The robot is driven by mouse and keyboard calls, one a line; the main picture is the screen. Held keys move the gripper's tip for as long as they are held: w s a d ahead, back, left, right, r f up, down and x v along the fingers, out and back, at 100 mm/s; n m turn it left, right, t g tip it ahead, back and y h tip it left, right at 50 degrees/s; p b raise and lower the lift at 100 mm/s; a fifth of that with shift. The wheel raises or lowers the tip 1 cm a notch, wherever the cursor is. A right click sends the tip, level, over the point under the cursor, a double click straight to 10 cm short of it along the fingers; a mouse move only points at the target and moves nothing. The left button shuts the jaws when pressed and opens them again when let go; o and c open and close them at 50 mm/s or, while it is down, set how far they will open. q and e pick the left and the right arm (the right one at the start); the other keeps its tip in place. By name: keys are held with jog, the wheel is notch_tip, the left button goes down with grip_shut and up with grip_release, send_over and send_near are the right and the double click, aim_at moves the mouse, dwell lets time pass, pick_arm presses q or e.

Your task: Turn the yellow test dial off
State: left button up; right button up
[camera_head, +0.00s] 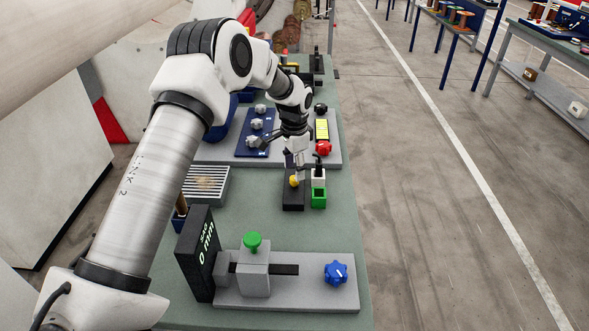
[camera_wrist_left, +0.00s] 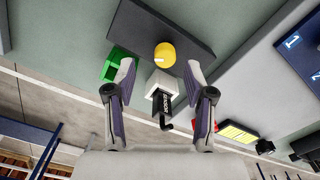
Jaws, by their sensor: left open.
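The yellow test dial (camera_head: 293,181) is a small round knob on a dark plate (camera_head: 292,203). In the left wrist view the dial (camera_wrist_left: 165,55) shows whole, with a small light mark on its edge facing the gripper. My left gripper (camera_head: 297,168) is above the dial in the head view and partly covers it. In the wrist view the left gripper (camera_wrist_left: 160,64) is open, its fingers spread to either side, with the dial just beyond the tips. I see no contact. My right gripper is not in view.
A white block with a black sensor (camera_wrist_left: 162,104) stands close to the dial, with a green open box (camera_head: 319,198) beside it.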

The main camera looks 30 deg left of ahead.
aim_at(294, 181)
pick_arm(q)
jog(key=f, duration=0.2)
jog(key=w+f, duration=0.1)
jog(key=f, duration=0.1)
jog(key=shift+a, duration=0.4)
jog(key=shift+s+d, duration=0.15)
jog(key=shift+s, duration=0.05)
jog(key=shift+s+d+r, duration=0.1)
jog(key=shift+r, duration=0.1)
jog(key=c, duration=0.9)
jog(key=shift+f, duration=0.1)
grip_shut()
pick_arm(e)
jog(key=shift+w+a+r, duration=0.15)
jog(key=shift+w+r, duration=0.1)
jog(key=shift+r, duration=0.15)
